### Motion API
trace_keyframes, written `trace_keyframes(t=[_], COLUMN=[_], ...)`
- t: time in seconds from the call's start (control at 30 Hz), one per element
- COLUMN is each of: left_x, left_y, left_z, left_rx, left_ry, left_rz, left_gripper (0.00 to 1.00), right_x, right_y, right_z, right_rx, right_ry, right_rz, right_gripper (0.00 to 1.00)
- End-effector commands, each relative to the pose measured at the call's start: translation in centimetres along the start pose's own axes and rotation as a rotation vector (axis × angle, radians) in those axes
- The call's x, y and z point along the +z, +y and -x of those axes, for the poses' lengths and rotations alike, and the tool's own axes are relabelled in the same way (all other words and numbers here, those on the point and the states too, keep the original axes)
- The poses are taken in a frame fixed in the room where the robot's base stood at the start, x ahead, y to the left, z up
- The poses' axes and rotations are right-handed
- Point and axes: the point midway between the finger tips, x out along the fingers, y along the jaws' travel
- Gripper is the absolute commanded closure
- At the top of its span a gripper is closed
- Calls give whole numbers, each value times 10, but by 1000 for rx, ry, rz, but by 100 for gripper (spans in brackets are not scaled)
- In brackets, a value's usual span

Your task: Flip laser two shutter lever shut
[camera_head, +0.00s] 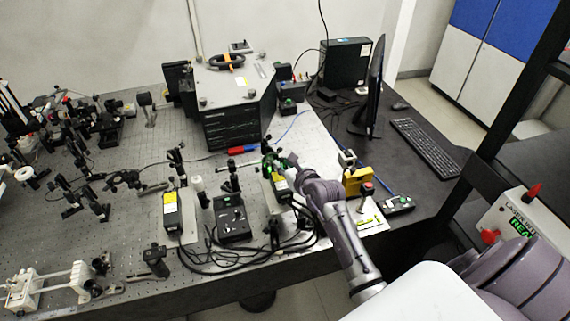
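My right arm reaches in from the lower right, and its small, partly hidden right gripper (278,164) is at the far end of a black laser unit with a yellow label (280,183). I cannot tell whether the fingers are open or shut, or whether they touch anything. No shutter lever can be made out there. A second black unit with a yellow label (171,213) stands further left on the bench. I cannot read which unit is laser two. My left gripper is not in view.
A black control box (232,219) stands between the two units, with loose cables in front. A large dark spectrometer housing (233,100) stands behind. Optics posts crowd the left.

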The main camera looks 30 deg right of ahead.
Motion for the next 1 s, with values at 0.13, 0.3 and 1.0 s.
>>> trace_keyframes(t=[0.13, 0.3, 1.0], left_x=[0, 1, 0], left_y=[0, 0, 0], left_z=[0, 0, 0], left_rx=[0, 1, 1], left_ry=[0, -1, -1], left_rz=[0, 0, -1], left_gripper=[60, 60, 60], right_x=[1, 1, 0], right_y=[0, 0, 0], right_z=[0, 0, 108], right_rx=[0, -1, -1], right_ry=[-2, -3, -2], right_rz=[-1, -1, -1], right_gripper=[60, 60, 60])
